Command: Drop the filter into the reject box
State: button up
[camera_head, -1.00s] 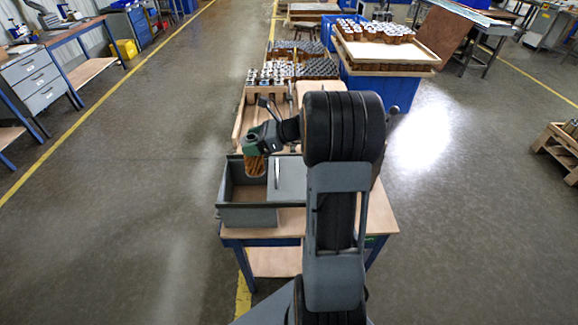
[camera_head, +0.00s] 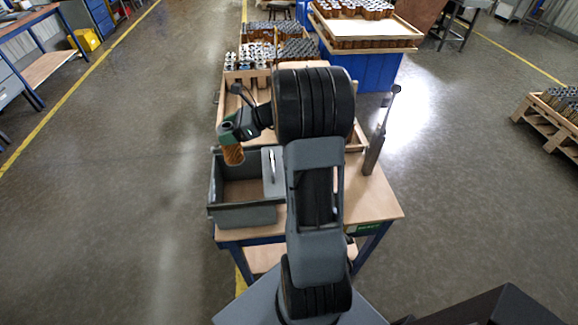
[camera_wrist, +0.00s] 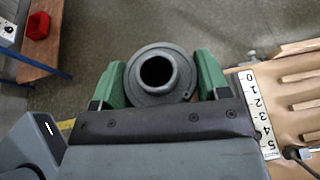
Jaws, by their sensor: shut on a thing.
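My gripper (camera_head: 229,135) has green fingers and is shut on a filter (camera_head: 233,156), which hangs upright below it with its orange-brown pleated body showing. In the wrist view the filter's grey round end cap (camera_wrist: 157,74), with a dark central hole, sits between the two green fingers of my gripper (camera_wrist: 160,82). The grey open box (camera_head: 243,215) stands on the bench's left front corner. The filter is over the back part of the box opening, near its rear wall; its exact height above the rim I cannot tell.
A grey lid-like plate (camera_head: 274,172) covers the box's right part. A wooden rack (camera_head: 227,103) stands behind it, with several filters beyond. A dark upright tool (camera_head: 375,150) stands on the bench (camera_head: 378,195) at right. In the wrist view a numbered scale (camera_wrist: 257,112) lies by the rack.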

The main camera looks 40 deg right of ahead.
jog(key=shift+f, duration=0.65)
jog(key=o, duration=1.3)
jog(key=shift+d, duration=0.1)
jog(key=b+v, duration=0.2)
jog(key=v, duration=1.1)
jog(key=shift+s+d, duration=0.25)
jog(key=shift+d, duration=0.05)
jog(key=shift+r, duration=0.1)
